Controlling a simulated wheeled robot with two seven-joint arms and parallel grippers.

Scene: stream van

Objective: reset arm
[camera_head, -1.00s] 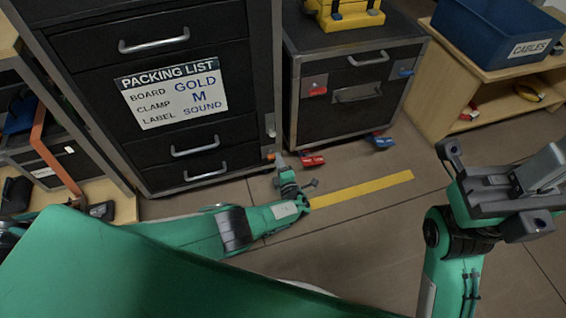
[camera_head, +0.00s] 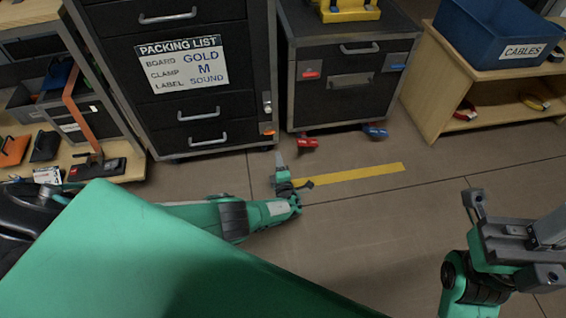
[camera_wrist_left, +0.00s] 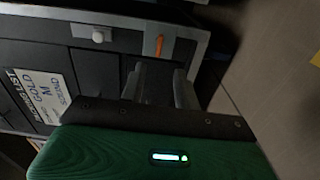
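My left gripper (camera_head: 279,160) is low over the floor, in front of the black cabinets. Its grey fingers also show in the left wrist view (camera_wrist_left: 160,85), standing apart with nothing between them. The green left arm reaches in from the left, partly hidden by a large green part of my own body. My right gripper (camera_head: 545,232) is at the right edge, above the floor and empty as far as I can see. Its grey fingers are partly cut off by the picture edge, so their opening is unclear.
A black drawer cabinet (camera_head: 204,108) bears a packing list (camera_head: 185,64). Beside it stands a lower black case (camera_head: 350,90), with red (camera_head: 307,143) and blue (camera_head: 376,131) items at its foot. A blue cables bin (camera_head: 490,35) sits on a wooden shelf (camera_head: 425,90). Open floor surrounds a yellow strip (camera_head: 355,174).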

